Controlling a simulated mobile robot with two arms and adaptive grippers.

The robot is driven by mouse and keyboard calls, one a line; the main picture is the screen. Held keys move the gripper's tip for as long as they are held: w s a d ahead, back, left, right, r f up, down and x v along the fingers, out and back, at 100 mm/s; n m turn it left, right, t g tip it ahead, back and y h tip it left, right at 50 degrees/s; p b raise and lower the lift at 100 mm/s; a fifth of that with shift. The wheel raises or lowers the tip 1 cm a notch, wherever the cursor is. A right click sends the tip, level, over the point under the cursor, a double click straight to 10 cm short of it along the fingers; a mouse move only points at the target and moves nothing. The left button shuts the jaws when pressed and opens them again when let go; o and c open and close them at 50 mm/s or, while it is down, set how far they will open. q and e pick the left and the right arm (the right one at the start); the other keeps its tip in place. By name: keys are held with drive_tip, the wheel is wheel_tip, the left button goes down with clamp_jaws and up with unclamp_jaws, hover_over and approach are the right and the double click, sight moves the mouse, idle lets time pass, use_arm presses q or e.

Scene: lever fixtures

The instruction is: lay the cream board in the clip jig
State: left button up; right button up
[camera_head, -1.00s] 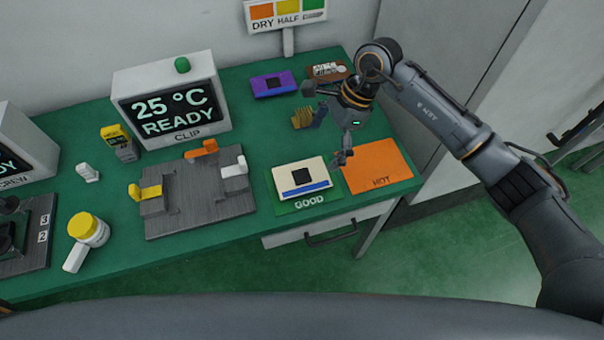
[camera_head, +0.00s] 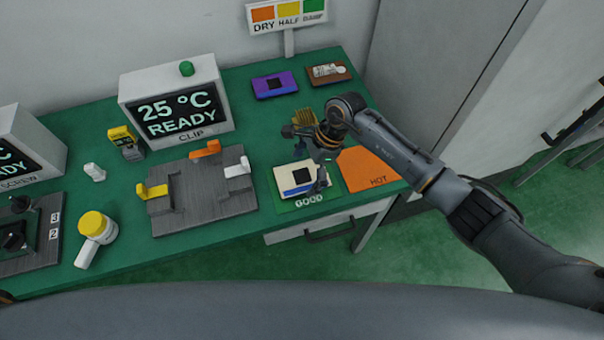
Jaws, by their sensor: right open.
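The cream board (camera_head: 288,179), with a dark square chip and a blue strip, lies on the green GOOD mat (camera_head: 287,205). My right gripper (camera_head: 309,183) is over the board, with its fingers open and pointing down. It hides part of the board's right side, and I cannot tell whether the fingers touch it. The clip jig (camera_head: 205,205) is a grey block left of the board, with a yellow lever (camera_head: 152,191), an orange lever (camera_head: 205,150) and a white lever (camera_head: 238,168). No board lies in it.
The orange HOT mat (camera_head: 368,170) is right of the GOOD mat. A purple board (camera_head: 274,85) and a brown board (camera_head: 328,73) lie at the back. The CLIP display (camera_head: 177,108) reads 25 °C READY behind the jig.

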drive_tip(key=c, duration=1)
drive_tip(key=shift+r, duration=0.2)
drive_tip(key=shift+c, duration=0.2)
